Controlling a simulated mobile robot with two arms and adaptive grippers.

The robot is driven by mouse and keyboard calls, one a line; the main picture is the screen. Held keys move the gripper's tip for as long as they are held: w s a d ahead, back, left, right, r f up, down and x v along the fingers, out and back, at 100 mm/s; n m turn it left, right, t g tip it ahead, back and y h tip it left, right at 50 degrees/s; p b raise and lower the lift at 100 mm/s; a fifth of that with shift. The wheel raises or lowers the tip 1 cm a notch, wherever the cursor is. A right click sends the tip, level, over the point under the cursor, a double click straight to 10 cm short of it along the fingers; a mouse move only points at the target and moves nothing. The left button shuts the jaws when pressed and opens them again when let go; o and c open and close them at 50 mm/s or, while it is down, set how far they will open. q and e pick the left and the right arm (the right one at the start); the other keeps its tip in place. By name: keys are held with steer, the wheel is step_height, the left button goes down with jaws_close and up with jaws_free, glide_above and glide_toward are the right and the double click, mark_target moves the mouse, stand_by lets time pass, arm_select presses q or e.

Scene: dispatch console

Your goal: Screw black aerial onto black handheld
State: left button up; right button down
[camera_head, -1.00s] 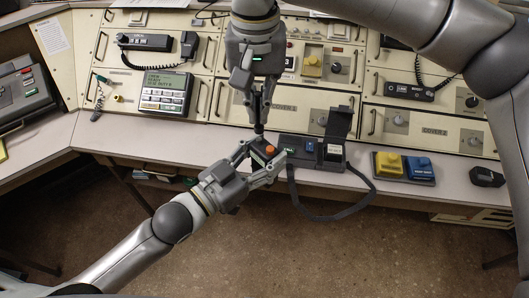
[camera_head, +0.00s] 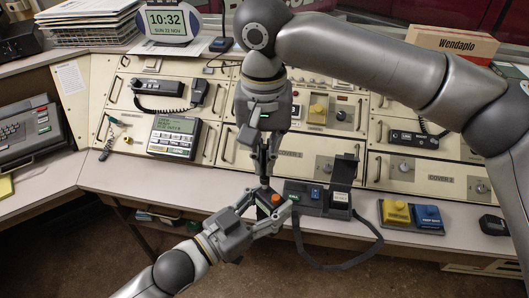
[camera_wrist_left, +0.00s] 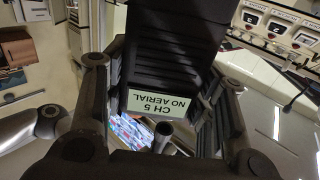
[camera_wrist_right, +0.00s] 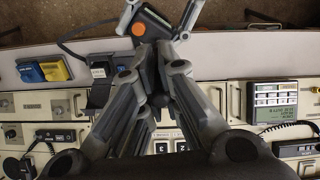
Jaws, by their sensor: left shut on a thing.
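The black handheld (camera_head: 268,207), with an orange button on its end, is held between the fingers of my left gripper (camera_head: 266,212), in front of the desk edge. In the left wrist view its dark ribbed body (camera_wrist_left: 175,45) carries a label reading "CH 5 NO AERIAL", upside down. My right gripper (camera_head: 264,168) points down from above, its fingers close together on the dark, thin black aerial (camera_head: 264,181). The aerial's lower end is at the top of the handheld; whether they touch or are threaded I cannot tell. The right wrist view shows the handheld (camera_wrist_right: 155,24) just beyond the right fingertips.
A black open-lidded unit (camera_head: 310,199) with a looped strap stands right of the handheld on the desk edge (camera_head: 225,182). Yellow and blue blocks (camera_head: 412,214) lie further right. Console panels, a keypad unit (camera_head: 174,136) and a corded handset (camera_head: 199,91) stand behind.

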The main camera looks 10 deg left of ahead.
steer(key=shift+f, duration=0.7)
steer(key=shift+f, duration=0.55)
steer(key=m, duration=0.3)
steer(key=shift+m, duration=0.4)
steer(key=m, duration=0.8)
steer(key=shift+m, duration=0.4)
steer(key=m, duration=0.3)
steer(key=shift+m, duration=0.3)
